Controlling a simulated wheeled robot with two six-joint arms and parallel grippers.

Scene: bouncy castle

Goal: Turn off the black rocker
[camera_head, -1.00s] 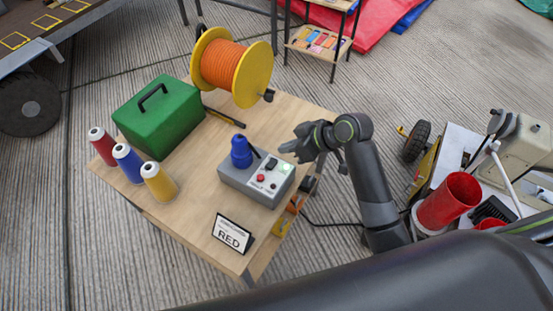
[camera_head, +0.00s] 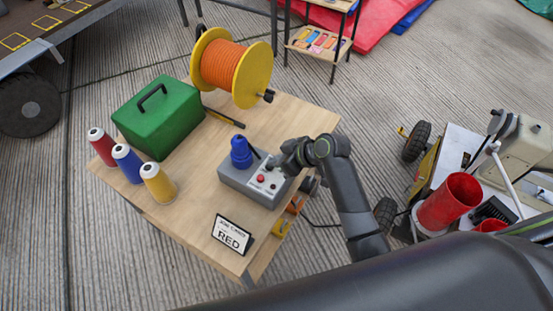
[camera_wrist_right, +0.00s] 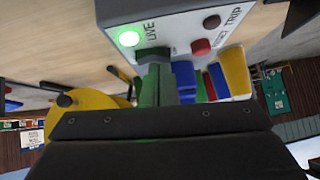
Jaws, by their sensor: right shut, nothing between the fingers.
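The grey control box (camera_head: 240,182) stands on the wooden table, with a blue knob (camera_head: 240,154) and a red button (camera_head: 261,178) on it. My right gripper (camera_head: 275,161) is shut and empty, its tip over the box's back right part. It hides the black rocker and green lamp in the head view. In the right wrist view the box's white panel (camera_wrist_right: 172,32) shows a lit green lamp (camera_wrist_right: 129,38) beside LIVE and an unlit dark red lamp (camera_wrist_right: 211,22). The rocker cannot be made out clearly there, and contact cannot be told. My left gripper is out of view.
A green toolbox (camera_head: 158,117), an orange cable reel (camera_head: 232,66) and three thread cones (camera_head: 158,183) stand on the table (camera_head: 190,222). A cart with a red bucket (camera_head: 449,200) is at right.

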